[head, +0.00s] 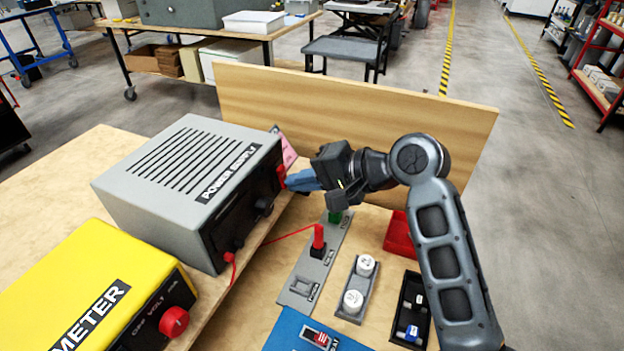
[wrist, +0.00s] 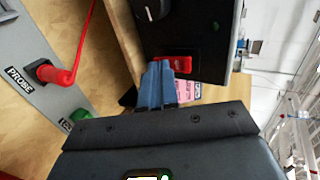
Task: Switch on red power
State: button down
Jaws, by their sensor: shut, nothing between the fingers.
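The grey power supply box (head: 185,160) stands on the wooden bench, its black front panel facing right. A red power switch (head: 281,176) sits at the far end of that panel. In the wrist view the red switch (wrist: 178,64) lies right at the tips of my blue fingers. My gripper (head: 290,181) is shut and empty, its fingertips at or touching the switch; I cannot tell whether they press it. The fingers partly cover the switch in both views, and its on or off position cannot be made out.
A yellow meter (head: 95,290) stands nearer on the left. A grey probe plate (head: 318,262) with a red plug (head: 318,238) and red lead lies in front of the supply. White-capped jars (head: 353,300), a black tray (head: 404,330) and a red tray (head: 398,238) are right. A wooden board (head: 350,120) stands behind.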

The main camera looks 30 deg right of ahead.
jog(key=shift+f, duration=0.15)
jog(key=shift+w+a+t+b, duration=0.1)
jog(key=shift+w+t+b, duration=0.05)
jog(key=shift+t+b, duration=0.25)
dwell(0.4)
jog(key=shift+r+p, duration=0.95)
jog(key=shift+p, duration=0.1)
